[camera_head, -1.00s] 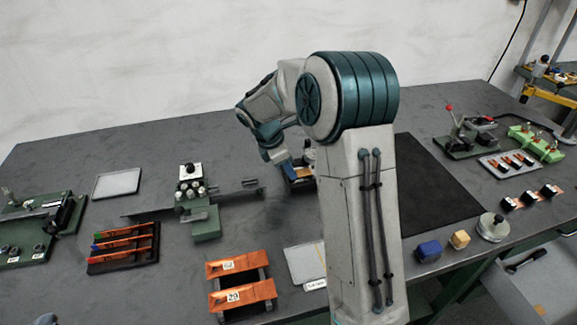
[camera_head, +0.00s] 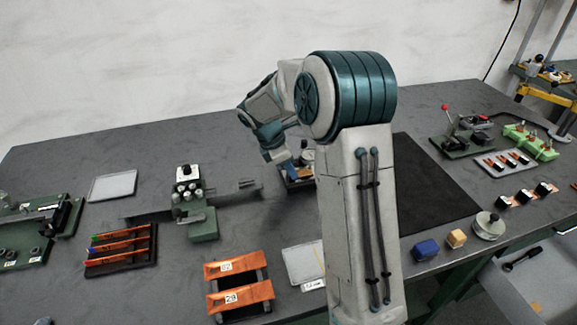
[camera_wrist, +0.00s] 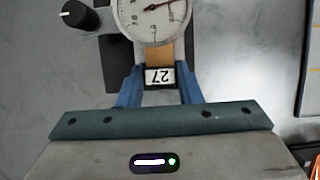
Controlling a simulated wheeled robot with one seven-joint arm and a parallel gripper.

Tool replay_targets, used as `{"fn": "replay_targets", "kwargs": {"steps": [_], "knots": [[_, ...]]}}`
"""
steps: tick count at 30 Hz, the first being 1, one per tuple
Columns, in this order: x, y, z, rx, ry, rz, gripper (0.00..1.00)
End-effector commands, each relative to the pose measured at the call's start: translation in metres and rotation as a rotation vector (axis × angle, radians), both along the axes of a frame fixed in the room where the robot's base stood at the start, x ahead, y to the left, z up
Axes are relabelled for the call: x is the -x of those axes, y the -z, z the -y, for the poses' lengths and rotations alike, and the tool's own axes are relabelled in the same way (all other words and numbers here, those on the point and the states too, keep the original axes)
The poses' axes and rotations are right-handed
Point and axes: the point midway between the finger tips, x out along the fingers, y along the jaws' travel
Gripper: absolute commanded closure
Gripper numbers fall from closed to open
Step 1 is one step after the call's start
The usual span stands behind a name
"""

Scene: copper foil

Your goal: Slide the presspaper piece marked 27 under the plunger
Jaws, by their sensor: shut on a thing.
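The presspaper piece marked 27 (camera_wrist: 160,57) is a small tan strip with a white 27 label at its near end. In the wrist view, my gripper (camera_wrist: 160,88) has its blue fingers on either side of the label end and is shut on the piece. The far end of the piece runs beneath the dial gauge (camera_wrist: 152,18), whose round face hides it. I cannot see the plunger tip or whether the piece is under it. In the head view, my gripper (camera_head: 289,172) is low at the gauge stand (camera_head: 306,160), partly hidden by my arm.
A black knob (camera_wrist: 78,16) sits left of the gauge. In the head view, copper strips marked 02 and 29 (camera_head: 240,295) lie on a rack in front. A pale tray (camera_head: 304,264) lies beside it. A green fixture (camera_head: 203,222) stands to the left.

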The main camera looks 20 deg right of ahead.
Motion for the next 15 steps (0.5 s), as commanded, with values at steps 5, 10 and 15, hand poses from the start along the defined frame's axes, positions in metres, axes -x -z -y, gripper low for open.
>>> {"fn": "replay_targets", "kwargs": {"steps": [5,10,15], "knots": [[0.0001,-0.0001,0.0025,0.000,0.000,-0.001,0.90],[0.0002,-0.0001,0.0045,0.000,0.000,-0.001,0.90],[0.0002,0.0000,0.0066,0.000,0.000,-0.001,0.90]]}}
